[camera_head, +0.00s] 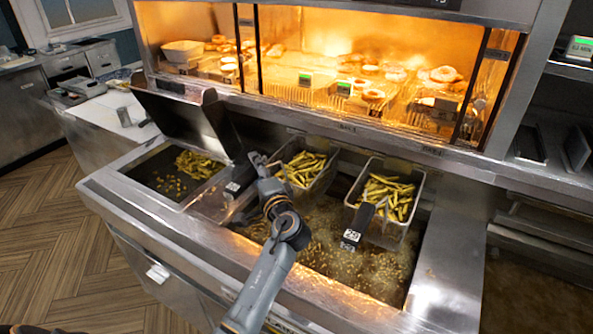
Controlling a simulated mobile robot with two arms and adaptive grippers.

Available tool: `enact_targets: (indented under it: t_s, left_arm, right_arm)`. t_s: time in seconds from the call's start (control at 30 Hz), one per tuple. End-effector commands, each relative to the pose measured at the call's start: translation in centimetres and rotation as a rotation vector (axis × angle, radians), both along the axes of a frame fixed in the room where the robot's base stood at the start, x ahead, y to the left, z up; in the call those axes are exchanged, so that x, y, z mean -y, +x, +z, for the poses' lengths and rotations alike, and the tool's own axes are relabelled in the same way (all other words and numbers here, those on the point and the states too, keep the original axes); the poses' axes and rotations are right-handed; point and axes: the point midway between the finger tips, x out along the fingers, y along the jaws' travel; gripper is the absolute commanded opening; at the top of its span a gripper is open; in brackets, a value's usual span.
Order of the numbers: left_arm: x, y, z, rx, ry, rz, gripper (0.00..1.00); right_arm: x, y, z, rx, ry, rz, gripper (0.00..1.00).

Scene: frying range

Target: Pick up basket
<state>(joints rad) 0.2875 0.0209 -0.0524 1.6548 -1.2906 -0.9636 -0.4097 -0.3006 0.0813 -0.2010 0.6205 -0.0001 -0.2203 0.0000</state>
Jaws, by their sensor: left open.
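Two metal frying baskets filled with fries sit in the oil vat: the left basket (322,177) and the right basket (408,232). My left gripper (256,158) is open, just left of the left basket. My arm hides part of that basket's front and any handle there. I cannot tell if the gripper touches the basket. My right gripper is not in view.
The vat (310,262) holds bubbling oil with loose bits. To its left is a dark tray (150,172) with fries and a raised lid (180,118). A lit warming cabinet (345,108) with food stands behind. A bare steel counter (447,275) lies to the right.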

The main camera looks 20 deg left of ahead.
Motion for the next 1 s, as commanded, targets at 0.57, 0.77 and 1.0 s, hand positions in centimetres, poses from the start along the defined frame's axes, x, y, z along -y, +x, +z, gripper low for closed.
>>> enact_targets:
  t_s: [0.57, 0.77, 1.0]
  left_arm:
    - [-2.1, 1.7, 0.1, 0.000, -0.001, -0.001, 0.31]
    - [-2.1, 1.7, 0.1, 0.000, -0.001, -0.001, 0.00]
    - [-2.1, 1.7, 0.1, 0.000, -0.001, -0.001, 0.00]
  right_arm:
    - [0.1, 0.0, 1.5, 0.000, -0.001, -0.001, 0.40]
    - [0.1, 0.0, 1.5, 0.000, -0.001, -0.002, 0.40]
    - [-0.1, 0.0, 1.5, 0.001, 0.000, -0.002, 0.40]
